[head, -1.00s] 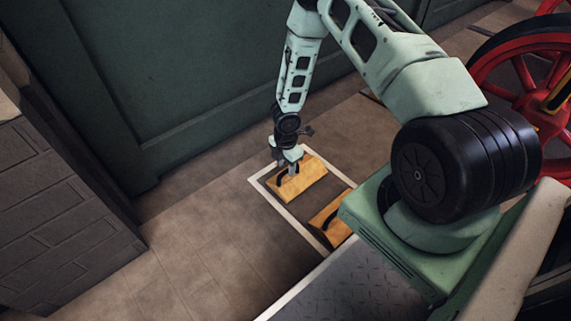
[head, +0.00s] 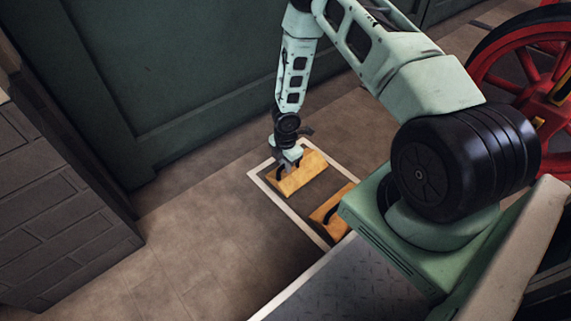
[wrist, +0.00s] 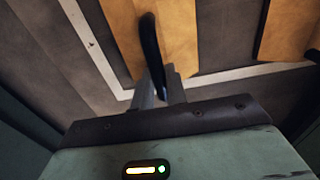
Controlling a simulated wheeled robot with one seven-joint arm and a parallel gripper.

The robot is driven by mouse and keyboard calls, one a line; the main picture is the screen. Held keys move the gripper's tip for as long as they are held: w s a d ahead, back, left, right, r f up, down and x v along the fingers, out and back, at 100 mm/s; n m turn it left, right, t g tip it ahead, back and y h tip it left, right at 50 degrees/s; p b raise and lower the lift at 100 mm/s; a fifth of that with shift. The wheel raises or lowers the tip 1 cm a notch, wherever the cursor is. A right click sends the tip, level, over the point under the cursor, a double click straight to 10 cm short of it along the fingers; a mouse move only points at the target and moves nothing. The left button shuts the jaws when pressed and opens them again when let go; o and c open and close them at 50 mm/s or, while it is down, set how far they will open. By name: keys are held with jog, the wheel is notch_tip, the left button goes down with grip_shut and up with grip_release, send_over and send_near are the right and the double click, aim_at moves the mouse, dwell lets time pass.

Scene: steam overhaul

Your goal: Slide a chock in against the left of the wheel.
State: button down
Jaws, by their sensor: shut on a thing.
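A yellow wooden chock (head: 305,174) with a black handle lies in the white-outlined area on the floor. My gripper (head: 286,170) reaches down at its left end and is shut on its handle. In the wrist view the chock (wrist: 180,40) is ahead of the fingers, and my gripper (wrist: 160,88) closes around the black handle (wrist: 150,45). A second yellow chock (head: 330,211) lies nearer, partly hidden by my body; it also shows in the wrist view (wrist: 288,28). The red spoked wheel (head: 510,75) stands at the upper right, partly cut off and hidden behind my arm.
A white painted outline (head: 290,213) frames the chocks on the floor. A dark green wall (head: 180,80) stands behind, and a grey block wall (head: 50,210) is at the left. Bare floor (head: 190,240) lies left of the outline.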

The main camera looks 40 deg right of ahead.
jog(key=shift+r, duration=0.15)
jog(key=shift+r+p, duration=1.4)
jog(key=shift+p, duration=0.1)
